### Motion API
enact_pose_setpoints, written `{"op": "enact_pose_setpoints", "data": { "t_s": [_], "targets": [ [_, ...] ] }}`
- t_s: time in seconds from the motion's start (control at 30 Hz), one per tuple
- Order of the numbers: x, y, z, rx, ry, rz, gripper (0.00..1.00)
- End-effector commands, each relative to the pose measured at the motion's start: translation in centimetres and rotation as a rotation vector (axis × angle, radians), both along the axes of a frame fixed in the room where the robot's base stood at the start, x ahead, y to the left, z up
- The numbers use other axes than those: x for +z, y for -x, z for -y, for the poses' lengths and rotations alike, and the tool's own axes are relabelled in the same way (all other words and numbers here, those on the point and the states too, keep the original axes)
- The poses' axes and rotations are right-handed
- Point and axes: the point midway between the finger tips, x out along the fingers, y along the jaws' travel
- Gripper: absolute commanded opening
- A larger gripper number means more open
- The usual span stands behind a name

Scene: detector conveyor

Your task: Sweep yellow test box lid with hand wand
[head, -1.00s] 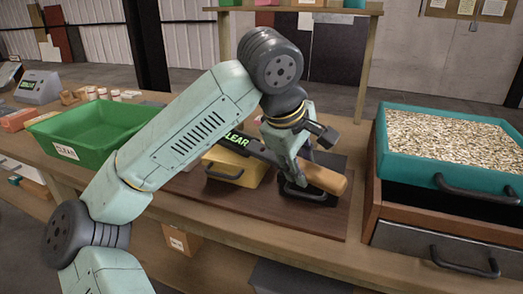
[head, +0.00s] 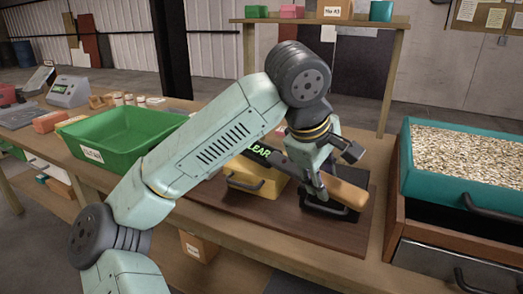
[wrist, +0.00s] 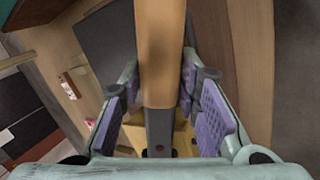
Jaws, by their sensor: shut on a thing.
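My gripper (head: 318,180) is shut on the hand wand, around its dark part beside the tan handle (head: 345,193). The handle also runs up between my purple finger pads in the wrist view (wrist: 162,50). The wand's dark body reaches left over the yellow test box (head: 265,187), with a green "CLEAR" display (head: 259,152). My arm hides part of the box and the wand's far end. I cannot tell whether the wand touches the lid. A patch of yellow (wrist: 182,140) shows below the wand in the wrist view.
A black stand (head: 330,210) is under the handle on a dark brown mat (head: 295,232). A green bin (head: 120,155) is at the left. A teal tray of pale pellets (head: 462,190) sits over a wooden drawer unit at the right. A shelf (head: 330,20) stands behind.

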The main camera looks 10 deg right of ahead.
Motion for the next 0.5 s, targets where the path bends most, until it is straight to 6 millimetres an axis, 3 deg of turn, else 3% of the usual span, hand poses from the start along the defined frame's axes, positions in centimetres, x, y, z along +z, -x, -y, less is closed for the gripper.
{"op": "enact_pose_setpoints", "data": {
  "t_s": [0.5],
  "targets": [
    [-0.1, -0.21, 0.3, 0.03, 0.055, 0.047, 0.0]
  ]
}}
